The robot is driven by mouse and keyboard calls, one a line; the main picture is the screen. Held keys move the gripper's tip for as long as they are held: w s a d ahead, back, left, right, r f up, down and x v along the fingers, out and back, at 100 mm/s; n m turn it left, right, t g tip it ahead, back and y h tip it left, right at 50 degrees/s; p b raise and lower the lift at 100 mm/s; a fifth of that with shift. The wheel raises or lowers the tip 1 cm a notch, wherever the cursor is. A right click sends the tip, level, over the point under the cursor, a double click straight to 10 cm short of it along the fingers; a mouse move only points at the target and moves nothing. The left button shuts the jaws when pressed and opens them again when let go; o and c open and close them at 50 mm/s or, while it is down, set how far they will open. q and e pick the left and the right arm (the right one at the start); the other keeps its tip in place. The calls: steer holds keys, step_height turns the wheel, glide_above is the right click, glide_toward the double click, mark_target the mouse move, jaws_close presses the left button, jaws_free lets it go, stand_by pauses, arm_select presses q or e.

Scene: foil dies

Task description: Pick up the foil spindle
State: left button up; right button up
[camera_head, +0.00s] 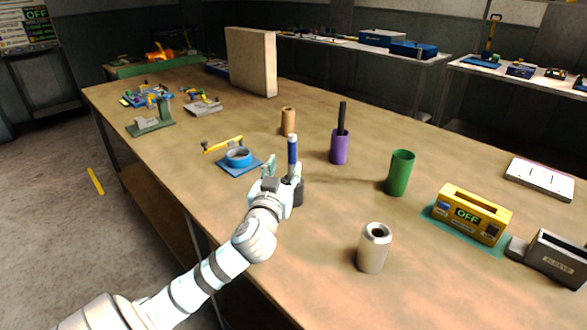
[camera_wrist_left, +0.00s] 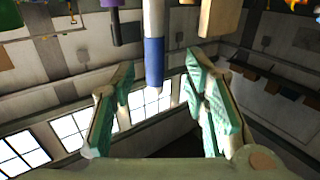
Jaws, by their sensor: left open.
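A slim upright tool with a blue handle (camera_head: 292,151) stands in a dark round holder (camera_head: 299,192) near the table's front edge; which item is the foil spindle is not labelled. My left gripper (camera_head: 281,172) is open just in front of it, overlapping its lower part. In the left wrist view, which looks upside down, the blue handle (camera_wrist_left: 153,62) lies between the two spread teal fingers, with gaps on both sides. No contact shows. A similar black-handled tool (camera_head: 342,117) stands in a purple holder (camera_head: 339,148) farther right. My right gripper is out of view.
A silver roll (camera_head: 372,250), a green cylinder (camera_head: 399,174) and a tan cylinder (camera_head: 288,121) stand upright on the table. A yellow OFF box (camera_head: 470,215) is at right. Bare table lies between them.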

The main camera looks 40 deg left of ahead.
mark_target(291, 157)
arm_select(q)
steer(key=x, duration=0.7)
steer(key=shift+w+d+f, duration=0.1)
steer(key=shift+w+d, duration=0.1)
steer(key=shift+w, duration=0.05)
jaws_close()
